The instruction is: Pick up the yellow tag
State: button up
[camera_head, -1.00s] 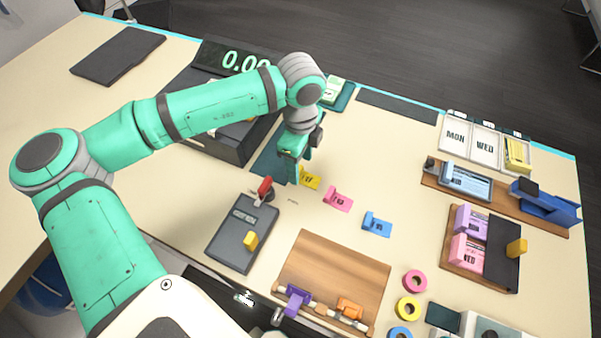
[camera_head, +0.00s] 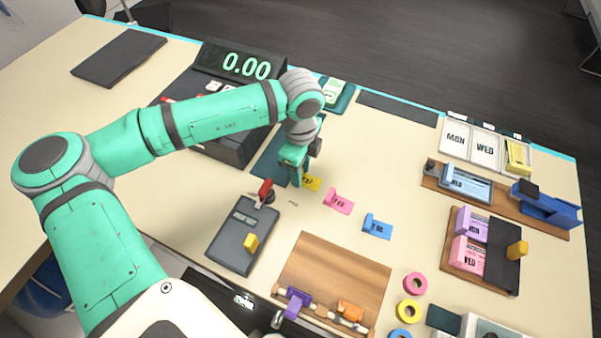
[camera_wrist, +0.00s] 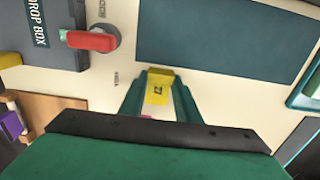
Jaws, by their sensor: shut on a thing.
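The yellow tag (camera_head: 312,184) lies at the left end of a row of tags on the counter, partly hidden by my gripper in the head view. In the wrist view the yellow tag (camera_wrist: 158,92) is between my two green fingers, with dark print on its face. My gripper (camera_head: 297,183) points down at counter level and is shut on the yellow tag. It also shows in the wrist view (camera_wrist: 160,100). I cannot tell whether the tag is clear of the counter.
A pink tag (camera_head: 338,201) and a blue tag (camera_head: 377,227) lie to the right. A dark drop box (camera_head: 241,238) with a red handle (camera_head: 265,189) stands to the lower left. A dark green mat (camera_head: 268,160) lies behind. A wooden board (camera_head: 335,270) lies in front.

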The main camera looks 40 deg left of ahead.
jog(key=shift+r, duration=0.1)
jog(key=shift+r, duration=0.55)
jog(key=s+d+r, duration=0.3)
jog(key=s+r, duration=0.3)
jog(key=r, duration=0.2)
jog(key=s+d+r, duration=0.4)
jog(key=s+r, duration=0.1)
jog(key=r, duration=0.3)
jog(key=shift+s+d+r, duration=0.25)
jog(key=shift+s+r, duration=0.1)
jog(key=shift+s, duration=0.05)
jog(key=shift+s, duration=0.1)
